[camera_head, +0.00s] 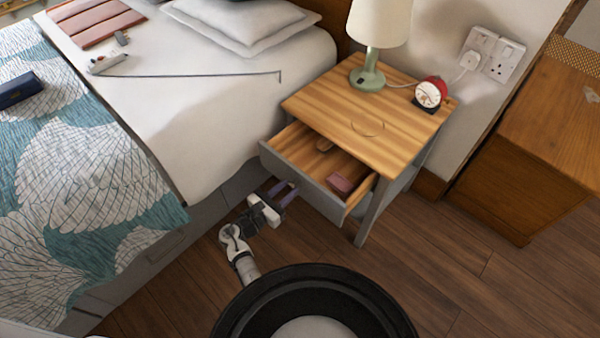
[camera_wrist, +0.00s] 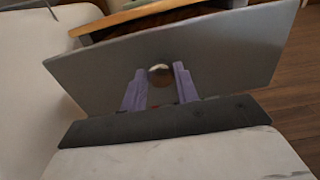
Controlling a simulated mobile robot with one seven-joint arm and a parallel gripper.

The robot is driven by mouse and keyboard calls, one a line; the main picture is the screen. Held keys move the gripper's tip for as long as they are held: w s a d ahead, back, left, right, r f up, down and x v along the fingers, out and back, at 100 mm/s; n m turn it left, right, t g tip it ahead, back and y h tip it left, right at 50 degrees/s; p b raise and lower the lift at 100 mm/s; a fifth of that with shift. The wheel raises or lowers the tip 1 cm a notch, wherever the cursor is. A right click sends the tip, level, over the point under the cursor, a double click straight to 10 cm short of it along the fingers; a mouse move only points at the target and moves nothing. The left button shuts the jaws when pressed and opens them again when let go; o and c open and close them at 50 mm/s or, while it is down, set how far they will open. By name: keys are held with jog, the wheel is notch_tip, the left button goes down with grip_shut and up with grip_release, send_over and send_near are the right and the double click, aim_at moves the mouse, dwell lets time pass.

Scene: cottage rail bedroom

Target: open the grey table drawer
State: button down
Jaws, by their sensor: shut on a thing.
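The grey drawer (camera_head: 312,184) of the wood-topped bedside table (camera_head: 372,115) is pulled partway out. In the wrist view, the grey front panel (camera_wrist: 215,62) fills the upper part. The purple fingers of my gripper (camera_wrist: 160,80) stand either side of a round metal knob (camera_wrist: 160,74) and are shut on it.
A lamp (camera_head: 370,75) and a red alarm clock (camera_head: 430,93) stand on the tabletop. The bed (camera_head: 230,100) is close on the left. A wooden cabinet (camera_head: 530,150) stands at the right. Wood floor (camera_head: 430,260) is clear in front of the table.

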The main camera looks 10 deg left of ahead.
jog(key=shift+p+v, duration=0.45)
jog(key=shift+v, duration=1.65)
jog(key=c, duration=1.1)
grip_release()
jog(key=shift+o, duration=0.2)
jog(key=b+v, duration=0.1)
jog(key=v, duration=1.2)
jog(key=shift+s+a+b, duration=0.25)
jog(key=shift+s+b, duration=0.1)
